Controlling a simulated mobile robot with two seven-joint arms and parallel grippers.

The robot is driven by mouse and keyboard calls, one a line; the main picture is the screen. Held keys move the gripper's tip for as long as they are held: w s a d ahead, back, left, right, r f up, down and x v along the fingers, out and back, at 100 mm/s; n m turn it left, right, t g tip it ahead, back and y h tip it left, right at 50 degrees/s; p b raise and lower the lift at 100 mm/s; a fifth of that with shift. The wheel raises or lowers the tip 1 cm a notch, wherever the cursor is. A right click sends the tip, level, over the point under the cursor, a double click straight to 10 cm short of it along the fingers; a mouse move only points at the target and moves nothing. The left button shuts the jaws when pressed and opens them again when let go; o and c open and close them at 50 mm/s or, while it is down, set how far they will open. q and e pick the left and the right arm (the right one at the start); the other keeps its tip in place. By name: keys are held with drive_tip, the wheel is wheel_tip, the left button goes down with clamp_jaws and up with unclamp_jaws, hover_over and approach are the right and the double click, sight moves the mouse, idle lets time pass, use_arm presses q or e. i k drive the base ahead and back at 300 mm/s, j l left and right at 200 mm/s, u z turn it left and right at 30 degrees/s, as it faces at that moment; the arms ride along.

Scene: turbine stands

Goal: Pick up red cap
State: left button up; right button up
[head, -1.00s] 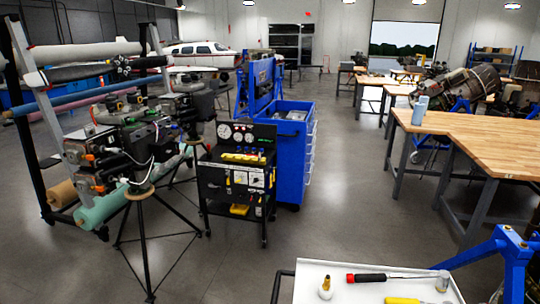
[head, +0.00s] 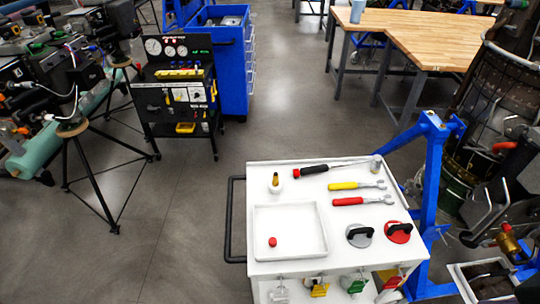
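A small red cap (head: 272,242) lies in the lower left part of a shallow white tray (head: 305,222). The tray sits on the left half of a white cart top (head: 405,206). Nothing else lies in the tray, and no gripper is near the cap. Neither of my grippers shows in the head view.
A blue stand (head: 433,180) borders the right.

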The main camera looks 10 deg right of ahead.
sight(272, 241)
drive_tip(key=j+z, duration=0.1)
drive_tip(key=z, duration=0.25)
drive_tip(key=i, duration=0.4)
drive_tip(key=i+j+z, duration=0.1)
drive_tip(key=j+z, duration=0.15)
drive_tip(key=j, duration=0.35)
drive_tip(key=j+z, duration=0.25)
drive_tip(key=j, duration=0.35)
drive_tip(key=k+j+z, duration=0.15)
drive_tip(key=j, duration=0.2)
